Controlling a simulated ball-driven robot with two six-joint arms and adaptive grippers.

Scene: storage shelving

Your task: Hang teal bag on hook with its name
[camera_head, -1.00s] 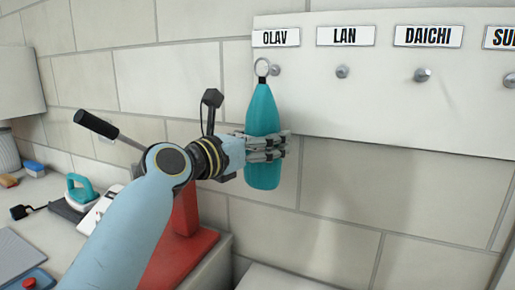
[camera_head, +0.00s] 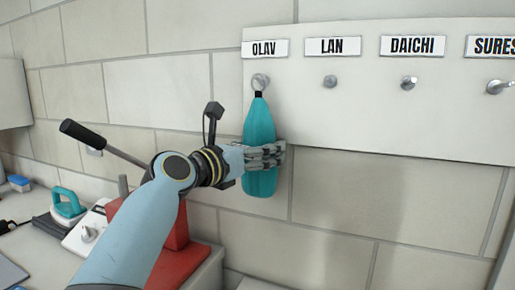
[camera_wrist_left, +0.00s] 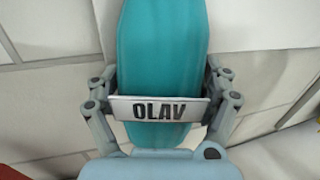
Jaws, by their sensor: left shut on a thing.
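The teal bag (camera_head: 259,125) hangs upright in front of the white hook board (camera_head: 330,125), its ring at the top. The ring overlaps the hook (camera_head: 263,80) under the OLAV label (camera_head: 265,48); I cannot tell whether it is around the hook. My left gripper (camera_head: 266,155) is shut on the bag's lower half. In the left wrist view the teal bag (camera_wrist_left: 163,65) sits between the fingers, with a tag (camera_wrist_left: 160,109) reading OLAV across it. My right gripper is not in view.
More hooks stand under the LAN (camera_head: 333,46), DAICHI (camera_head: 413,46) and SURES (camera_head: 493,46) labels, the last cut off at the edge. A red object (camera_head: 178,262), a teal iron (camera_head: 68,203) and other items are on the counter at lower left. The wall below the board is clear.

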